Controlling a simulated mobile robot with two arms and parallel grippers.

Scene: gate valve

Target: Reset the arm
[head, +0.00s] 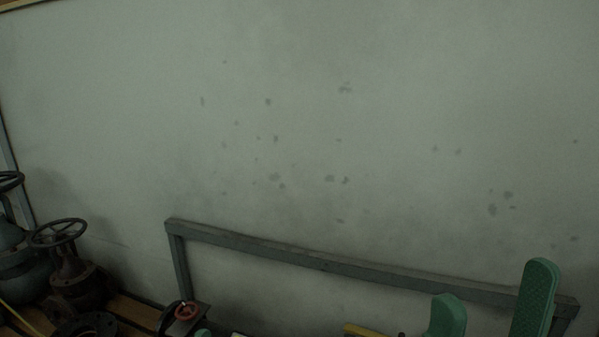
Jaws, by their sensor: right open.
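My right gripper (493,287) is at the bottom right. Its two green finger pads stand well apart, with nothing visible between them. The pads overlap the grey metal frame in the picture, and the right pad is taller. The rest of the right arm is below the picture edge. A small gate valve handwheel, red (187,310), is at the bottom left of centre, far from the right gripper. I cannot make out my left gripper. A small green bit shows at the bottom edge near the red handwheel, too cut off to identify.
A grey metal frame (330,262) runs low in front of the pale, spotted wall (300,120). Dark valves with handwheels (58,233) stand at the lower left on wooden slats (135,309). A yellow piece (362,331) shows at the bottom edge.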

